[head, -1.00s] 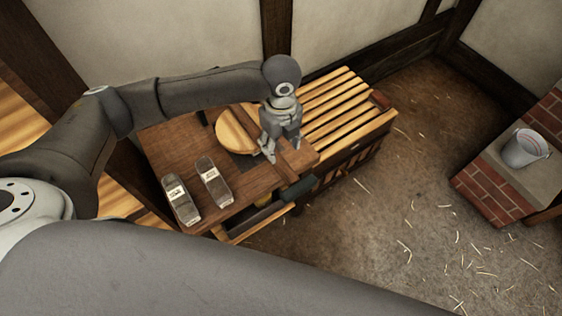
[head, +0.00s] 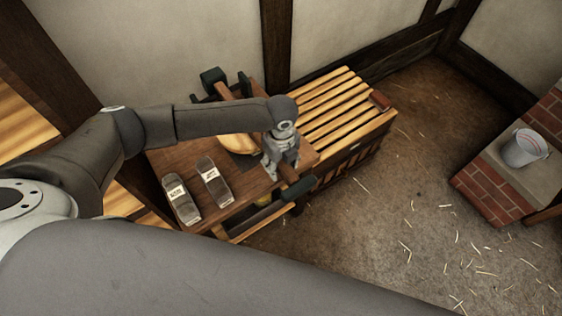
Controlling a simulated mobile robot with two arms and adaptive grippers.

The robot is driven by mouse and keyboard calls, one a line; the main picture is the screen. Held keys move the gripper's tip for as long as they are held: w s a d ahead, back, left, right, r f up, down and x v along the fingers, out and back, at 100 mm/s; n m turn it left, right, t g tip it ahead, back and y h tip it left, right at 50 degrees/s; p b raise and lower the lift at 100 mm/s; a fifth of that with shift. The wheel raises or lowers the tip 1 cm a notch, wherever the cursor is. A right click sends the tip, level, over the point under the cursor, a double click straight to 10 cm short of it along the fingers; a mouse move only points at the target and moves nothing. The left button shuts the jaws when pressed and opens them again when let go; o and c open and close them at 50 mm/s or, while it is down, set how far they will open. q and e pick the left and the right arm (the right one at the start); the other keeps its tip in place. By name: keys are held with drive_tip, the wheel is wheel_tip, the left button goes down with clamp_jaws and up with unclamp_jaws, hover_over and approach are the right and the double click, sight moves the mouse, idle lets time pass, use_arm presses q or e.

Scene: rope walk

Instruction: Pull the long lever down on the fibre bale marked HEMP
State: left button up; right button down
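My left gripper (head: 279,174) points down over the right end of the brown wooden bench (head: 185,155). Its fingers are at a wooden bar that ends in a dark grip (head: 297,190) near the bench's front right corner. Whether they are closed on the bar I cannot tell. Wooden arms with dark ends (head: 213,77) stick up behind my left forearm. My arm hides part of them, so I cannot tell how they join the bar. No HEMP mark is readable. My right gripper is out of view.
Two grey-brown blocks with pale labels (head: 181,201) (head: 214,182) lie on the bench. A round wooden disc (head: 238,144) is partly hidden. An open drawer (head: 250,218) juts out in front. A slatted wooden chest (head: 335,105) stands behind right. A bucket (head: 525,148) stands far right.

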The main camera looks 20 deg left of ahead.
use_arm(q)
clamp_jaws()
drive_tip(key=shift+s+f, duration=0.1)
drive_tip(key=shift+f, duration=0.65)
drive_tip(key=shift+s, duration=0.1)
drive_tip(key=shift+f, duration=0.1)
drive_tip(key=shift+c, duration=0.5)
unclamp_jaws()
drive_tip(key=shift+o, duration=1.4)
drive_tip(key=shift+w+f+y, duration=0.1)
drive_tip(key=shift+w+y, duration=0.1)
drive_tip(key=shift+y, duration=0.1)
drive_tip(key=shift+d+r, duration=0.1)
drive_tip(key=shift+r, duration=0.1)
drive_tip(key=r, duration=1.1)
drive_tip(key=shift+s+d+r, duration=0.2)
drive_tip(key=shift+s+r, duration=0.05)
drive_tip(key=shift+r, duration=0.15)
